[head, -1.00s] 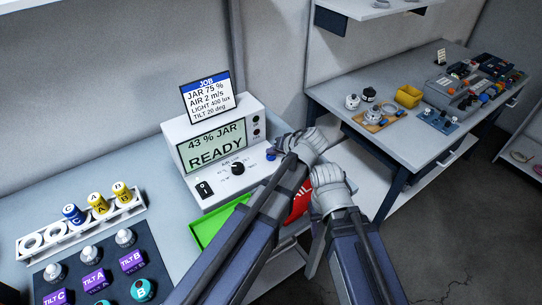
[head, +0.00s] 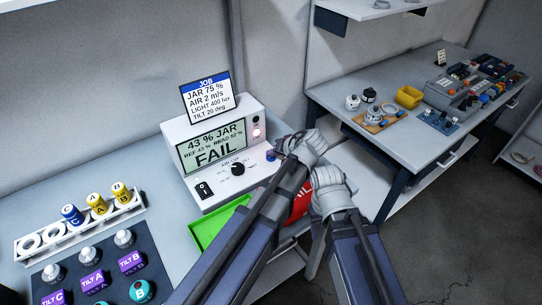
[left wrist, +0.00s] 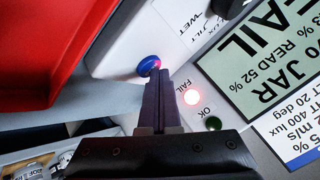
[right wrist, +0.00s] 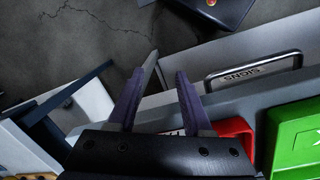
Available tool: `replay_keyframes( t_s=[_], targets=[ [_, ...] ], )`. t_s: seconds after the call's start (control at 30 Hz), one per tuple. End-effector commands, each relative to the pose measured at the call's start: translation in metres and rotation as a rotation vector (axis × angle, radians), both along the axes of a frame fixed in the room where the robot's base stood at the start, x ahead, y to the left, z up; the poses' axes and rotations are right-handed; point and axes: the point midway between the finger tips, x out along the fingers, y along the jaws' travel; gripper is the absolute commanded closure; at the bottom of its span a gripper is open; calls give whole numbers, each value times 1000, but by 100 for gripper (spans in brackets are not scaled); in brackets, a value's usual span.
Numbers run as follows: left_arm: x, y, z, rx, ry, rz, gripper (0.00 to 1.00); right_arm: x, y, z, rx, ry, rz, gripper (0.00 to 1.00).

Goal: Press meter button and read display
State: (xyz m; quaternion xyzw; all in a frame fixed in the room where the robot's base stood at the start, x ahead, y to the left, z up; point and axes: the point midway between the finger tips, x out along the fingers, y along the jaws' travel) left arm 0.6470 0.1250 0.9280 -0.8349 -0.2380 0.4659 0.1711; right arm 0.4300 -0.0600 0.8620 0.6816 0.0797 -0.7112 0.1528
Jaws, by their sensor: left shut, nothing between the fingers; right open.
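The white meter (head: 215,165) stands on the bench. Its display (head: 213,145) reads "43 % JAR, REF 43 %, READ 52 %, FAIL". A red lamp (left wrist: 193,97) is lit beside a dark OK lamp (left wrist: 213,123). The blue button (left wrist: 149,66) is on the meter's face. My left gripper (left wrist: 157,78) is shut and empty, its tips at the button; I cannot tell whether they touch it. The left hand partly hides this corner in the head view. My right gripper (right wrist: 155,75) is open and empty, beside the bench front over the floor.
A job card (head: 207,97) on the meter lists JAR 75 %. A green tray (head: 212,228) and a red FAIL tray (head: 301,204) lie at the bench front. A white rack (head: 60,236) with several jars stands left. A second table (head: 350,95) is at the right.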

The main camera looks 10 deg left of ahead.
Motion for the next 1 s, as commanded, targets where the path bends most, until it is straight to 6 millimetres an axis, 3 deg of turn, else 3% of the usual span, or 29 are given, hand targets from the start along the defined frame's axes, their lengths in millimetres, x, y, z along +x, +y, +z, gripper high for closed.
replay_keyframes(
  t_s=[0.3,0.73,1.0],
  targets=[
    [0,0,17,0,1,1,100,0,0,17,0,0,0,50],
    [0,0,19,0,0,0,100,0,0,19,0,0,0,50],
    [0,0,44,0,0,0,100,0,0,44,0,0,0,50]
  ],
)
